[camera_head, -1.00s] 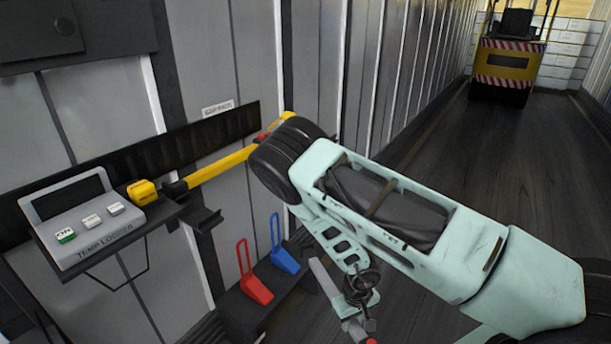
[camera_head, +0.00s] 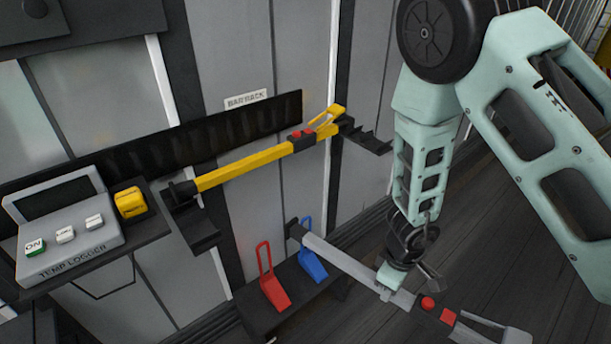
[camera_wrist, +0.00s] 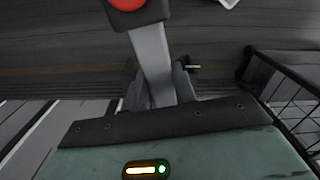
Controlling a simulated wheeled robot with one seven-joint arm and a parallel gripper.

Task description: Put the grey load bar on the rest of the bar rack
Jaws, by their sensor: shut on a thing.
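My gripper (camera_head: 396,287) is shut on the grey load bar (camera_head: 345,262) near its middle and holds it tilted, its left end higher in the head view. The bar's right part has a red button (camera_head: 428,303) and a pale handle. In the wrist view the grey bar (camera_wrist: 158,65) runs up between the fingers (camera_wrist: 160,88). The bar rack (camera_head: 262,117) is a dark wall board with a label, up and left of my gripper. Its left rest (camera_head: 203,236) and right rest (camera_head: 369,143) stick out. A yellow bar (camera_head: 245,166) lies across the rack.
A grey temperature logger (camera_head: 70,230) and a yellow box (camera_head: 131,202) stand on a shelf at left. A red chock (camera_head: 274,293) and a blue chock (camera_head: 312,264) sit on a low dark shelf, close to the bar's left end in the picture. Dark floor lies open at right.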

